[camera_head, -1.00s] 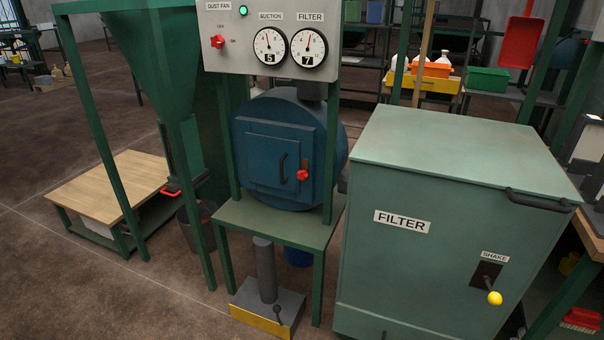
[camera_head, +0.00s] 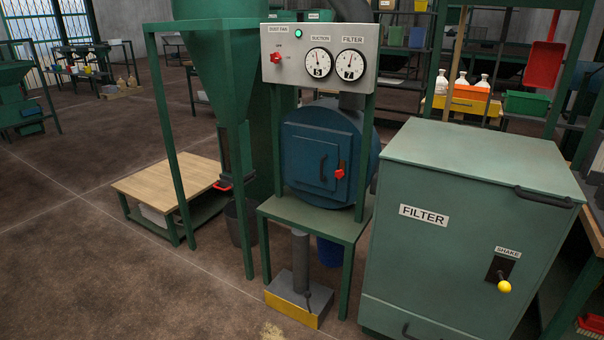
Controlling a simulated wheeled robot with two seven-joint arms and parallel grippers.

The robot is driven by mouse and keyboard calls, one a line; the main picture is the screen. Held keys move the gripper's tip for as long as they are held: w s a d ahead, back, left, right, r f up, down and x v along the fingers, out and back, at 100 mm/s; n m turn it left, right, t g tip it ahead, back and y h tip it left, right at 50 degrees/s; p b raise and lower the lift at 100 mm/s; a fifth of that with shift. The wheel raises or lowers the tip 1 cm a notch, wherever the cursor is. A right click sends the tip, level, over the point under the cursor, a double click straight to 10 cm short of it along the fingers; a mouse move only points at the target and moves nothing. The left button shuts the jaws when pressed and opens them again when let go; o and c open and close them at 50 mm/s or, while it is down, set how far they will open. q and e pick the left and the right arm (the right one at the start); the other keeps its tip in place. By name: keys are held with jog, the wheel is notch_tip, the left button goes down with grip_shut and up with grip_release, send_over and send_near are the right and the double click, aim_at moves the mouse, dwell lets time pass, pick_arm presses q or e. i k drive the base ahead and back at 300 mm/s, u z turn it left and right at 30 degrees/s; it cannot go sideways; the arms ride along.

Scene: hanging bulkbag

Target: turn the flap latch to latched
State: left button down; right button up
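The flap latch appears to be the small red knob (camera_head: 340,174) on the right edge of the square door flap (camera_head: 315,158). The flap is on the front of a round blue drum (camera_head: 366,150) that stands on a green stand. The flap looks closed against the drum and has a dark curved handle (camera_head: 323,167). The red knob sits on a dark plate; its exact turn is too small to tell. Neither of my grippers is in view.
A green filter cabinet (camera_head: 470,240) with a yellow-knobbed shake lever (camera_head: 504,286) stands right of the drum. A gauge panel (camera_head: 319,54) with a red switch is above. A low wooden-topped table (camera_head: 165,182) and green hopper (camera_head: 222,60) are left. Floor at front left is clear.

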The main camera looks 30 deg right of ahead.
aim_at(338, 174)
jog(key=u, duration=0.2)
jog(key=i, duration=1.85)
jog(key=z, duration=1.05)
jog(key=i, duration=1.05)
jog(key=z, duration=1.4)
jog(key=i, duration=0.2)
jog(key=z, duration=0.1)
